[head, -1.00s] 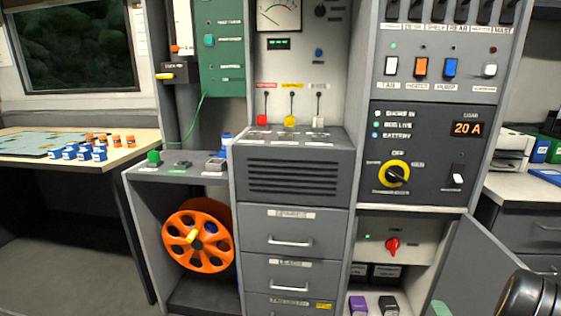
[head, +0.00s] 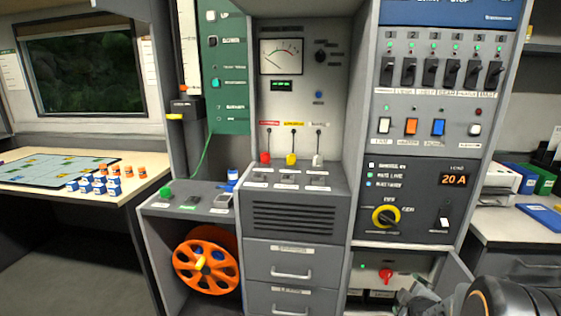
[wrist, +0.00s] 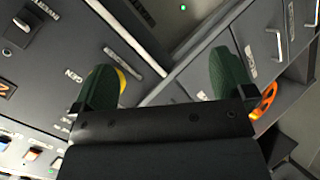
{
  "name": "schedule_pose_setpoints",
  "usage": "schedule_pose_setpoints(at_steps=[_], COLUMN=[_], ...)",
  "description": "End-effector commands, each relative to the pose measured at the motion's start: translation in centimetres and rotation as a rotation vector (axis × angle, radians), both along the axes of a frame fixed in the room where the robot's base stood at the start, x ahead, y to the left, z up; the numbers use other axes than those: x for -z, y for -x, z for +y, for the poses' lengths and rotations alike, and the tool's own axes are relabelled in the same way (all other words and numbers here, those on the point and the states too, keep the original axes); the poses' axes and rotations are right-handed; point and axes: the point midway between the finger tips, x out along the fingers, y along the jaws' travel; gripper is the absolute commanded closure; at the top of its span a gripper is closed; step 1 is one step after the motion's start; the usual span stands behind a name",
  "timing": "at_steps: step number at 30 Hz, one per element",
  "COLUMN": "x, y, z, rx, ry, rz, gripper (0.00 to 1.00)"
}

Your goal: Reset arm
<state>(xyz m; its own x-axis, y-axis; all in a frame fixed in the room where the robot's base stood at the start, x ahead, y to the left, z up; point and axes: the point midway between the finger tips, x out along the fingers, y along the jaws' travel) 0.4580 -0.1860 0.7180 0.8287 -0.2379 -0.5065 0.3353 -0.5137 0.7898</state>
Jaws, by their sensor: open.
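My gripper (wrist: 165,85) shows in the wrist view with its two dark green fingers spread wide apart and nothing between them. Behind the fingers are the grey cabinet fronts, tilted in that view. In the head view my arm is at the bottom right corner, in front of the lower cabinet, and its fingertips are not clear there. The yellow-ringed rotary switch (head: 386,216) is on the right panel above my arm. Part of its yellow ring shows behind the left finger in the wrist view (wrist: 122,80).
An orange reel (head: 206,262) sits in the open bay at lower left. A red knob (head: 386,275) is in the lower right compartment, beside an open door (head: 457,275). A table with a map (head: 55,168) and small blue and orange pieces stands at left. Drawers (head: 290,262) fill the middle.

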Motion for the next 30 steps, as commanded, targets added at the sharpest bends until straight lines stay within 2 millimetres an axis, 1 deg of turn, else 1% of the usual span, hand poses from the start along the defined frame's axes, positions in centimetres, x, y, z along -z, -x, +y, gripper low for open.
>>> schedule_pose_setpoints(at_steps=[1, 2, 3, 4, 5, 6, 8, 9, 12, 15, 18, 21, 25, 30], x=[-5.8, -7.4, -9.7, -11.3, -12.9, -14.9, -17.8, -19.6, -23.5, -26.6, -28.7, -30.0, -30.7, -30.7], y=[0.2, 0.5, 1.0, 1.5, 2.0, 2.8, 4.3, 5.3, 7.9, 10.5, 12.6, 14.2, 15.3, 15.6], z=[1.6, 2.4, 3.6, 4.5, 5.4, 6.7, 8.5, 9.8, 12.7, 15.1, 17.0, 18.1, 18.7, 18.9], rx=[0.042, 0.075, 0.121, 0.156, 0.191, 0.232, 0.301, 0.343, 0.439, 0.517, 0.575, 0.617, 0.645, 0.654], ry=[-0.062, -0.105, -0.165, -0.211, -0.258, -0.317, -0.398, -0.452, -0.576, -0.672, -0.738, -0.777, -0.802, -0.81], rz=[0.027, 0.048, 0.078, 0.1, 0.122, 0.153, 0.199, 0.228, 0.305, 0.376, 0.44, 0.485, 0.519, 0.527], gripper=[0.0, 0.0, 0.0, 0.0, 0.0, 0.0, 0.0, 0.0, 0.0, 0.0, 0.0, 0.0, 0.0, 0.0])
